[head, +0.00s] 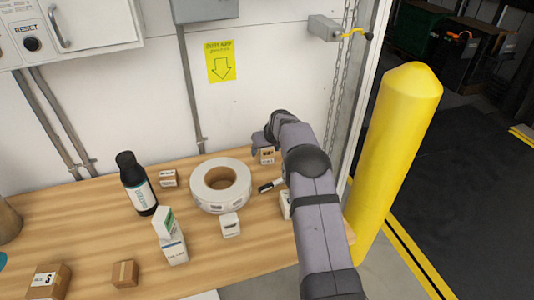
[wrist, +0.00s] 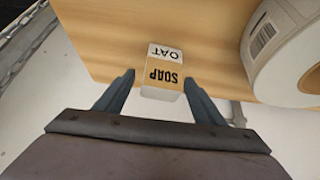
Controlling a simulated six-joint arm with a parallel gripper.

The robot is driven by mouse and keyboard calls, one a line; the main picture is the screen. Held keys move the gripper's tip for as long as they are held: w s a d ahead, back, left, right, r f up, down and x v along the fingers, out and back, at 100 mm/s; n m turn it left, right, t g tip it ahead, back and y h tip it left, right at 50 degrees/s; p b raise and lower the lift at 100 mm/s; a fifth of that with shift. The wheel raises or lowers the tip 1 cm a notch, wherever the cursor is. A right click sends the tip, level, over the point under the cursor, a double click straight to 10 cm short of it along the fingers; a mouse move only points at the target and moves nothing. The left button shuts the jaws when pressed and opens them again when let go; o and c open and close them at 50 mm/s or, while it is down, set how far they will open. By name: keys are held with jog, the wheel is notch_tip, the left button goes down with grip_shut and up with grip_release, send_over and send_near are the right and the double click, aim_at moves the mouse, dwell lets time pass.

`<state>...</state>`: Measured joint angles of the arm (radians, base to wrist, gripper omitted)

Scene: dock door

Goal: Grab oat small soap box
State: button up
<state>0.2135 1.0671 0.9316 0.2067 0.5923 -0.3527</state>
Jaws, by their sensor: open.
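The small oat soap box (wrist: 163,73) stands on the wooden table in the wrist view. It has a tan face with "SOAP" and a white face with "OAT", both upside down in this view. My gripper (wrist: 160,80) is open, with one finger on each side of the box. Whether the fingers touch it I cannot tell. In the head view the box (head: 267,156) shows near the table's back edge, just below my gripper (head: 261,143), whose fingers are mostly hidden there.
A roll of labels (head: 221,185) lies close by, left of the box in the head view. A dark bottle (head: 136,183), white cartons (head: 173,248) and several small boxes stand around the wooden table (head: 235,265). A white wall rises behind; a yellow post (head: 393,150) stands right.

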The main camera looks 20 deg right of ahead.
jog(key=shift+x, duration=1)
jog(key=c, duration=1.2)
jog(key=shift+r, duration=0.1)
jog(key=shift+c, duration=0.2)
notch_tip(320, 180, up, 10)
